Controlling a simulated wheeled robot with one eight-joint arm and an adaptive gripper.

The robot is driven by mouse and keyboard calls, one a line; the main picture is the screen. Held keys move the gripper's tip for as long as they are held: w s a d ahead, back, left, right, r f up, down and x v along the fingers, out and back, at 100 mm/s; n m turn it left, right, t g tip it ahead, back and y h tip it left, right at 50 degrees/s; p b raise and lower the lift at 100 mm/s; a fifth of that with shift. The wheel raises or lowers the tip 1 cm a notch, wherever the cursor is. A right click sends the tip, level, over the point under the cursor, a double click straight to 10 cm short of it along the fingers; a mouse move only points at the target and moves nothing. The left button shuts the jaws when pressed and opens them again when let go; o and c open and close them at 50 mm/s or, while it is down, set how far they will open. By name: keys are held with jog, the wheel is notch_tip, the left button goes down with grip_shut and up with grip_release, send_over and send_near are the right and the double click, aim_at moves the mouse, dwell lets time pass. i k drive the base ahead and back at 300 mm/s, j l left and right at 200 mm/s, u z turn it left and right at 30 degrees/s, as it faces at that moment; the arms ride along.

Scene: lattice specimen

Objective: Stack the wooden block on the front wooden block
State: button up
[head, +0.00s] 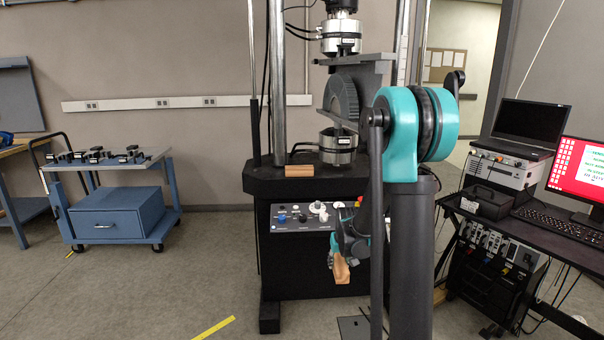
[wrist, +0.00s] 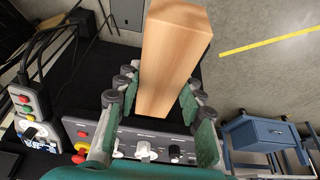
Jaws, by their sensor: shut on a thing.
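One wooden block (wrist: 172,55) is held in my gripper (wrist: 160,105), which shows in the wrist view with a green-padded finger on each side of it. The head view also shows this held block (head: 341,270), tilted, below my gripper (head: 345,250), in front of the black machine base and lower than its top. A second wooden block (head: 299,171) lies flat on the front edge of the machine's black top in the head view. The held block is apart from it, lower and to the right.
The testing machine's control panel (head: 305,216) with knobs is on the base front, close to my gripper. The lower cylindrical fixture (head: 338,146) stands behind the second block. A blue cart (head: 115,205) is at left, a computer desk (head: 540,230) at right. Floor at front left is mostly clear.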

aim_at(300, 167)
jog(key=k+z, duration=0.15)
jog(key=z, duration=2.95)
jog(key=k+j+z, duration=0.1)
jog(key=z, duration=0.4)
jog(key=k+j+z, duration=0.15)
jog(key=z, duration=0.3)
jog(key=k+j+z, duration=0.15)
jog(key=z, duration=0.35)
jog(key=k+j, duration=0.15)
jog(key=k, duration=0.85)
jog(key=k+j+z, duration=0.1)
jog(key=k, duration=0.95)
jog(key=k+j, duration=0.1)
jog(key=k, duration=0.45)
jog(key=k+u, duration=0.15)
jog(key=k, duration=0.4)
jog(key=k+j, duration=0.2)
jog(key=k, duration=0.35)
jog(key=k+l+u, duration=0.15)
jog(key=k+u, duration=0.85)
jog(key=k+j+u, duration=0.15)
jog(key=k+u, duration=0.2)
jog(key=u, duration=0.15)
